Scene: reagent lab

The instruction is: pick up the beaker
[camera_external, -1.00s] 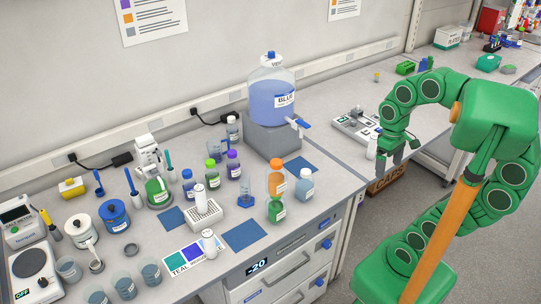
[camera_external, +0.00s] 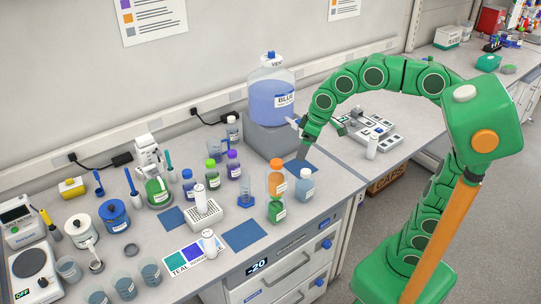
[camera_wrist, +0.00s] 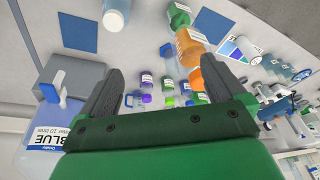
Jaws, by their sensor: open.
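Several clear beakers with bluish liquid stand at the bench's front left in the external view, one of them here (camera_external: 150,274) and another here (camera_external: 124,288). I cannot tell which one the task means. A clear measuring vessel with a blue base (camera_external: 246,194) stands mid-bench, behind the green-labelled bottle (camera_external: 276,211). My gripper (camera_external: 303,152) is above the bench by the big BLUE carboy, well to the right of the beakers. In the wrist view my gripper (camera_wrist: 158,88) is open, with nothing held between its fingers.
The BLUE carboy (camera_external: 271,98) stands close to my gripper. A blue mat (camera_external: 244,235) near the front edge is bare.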

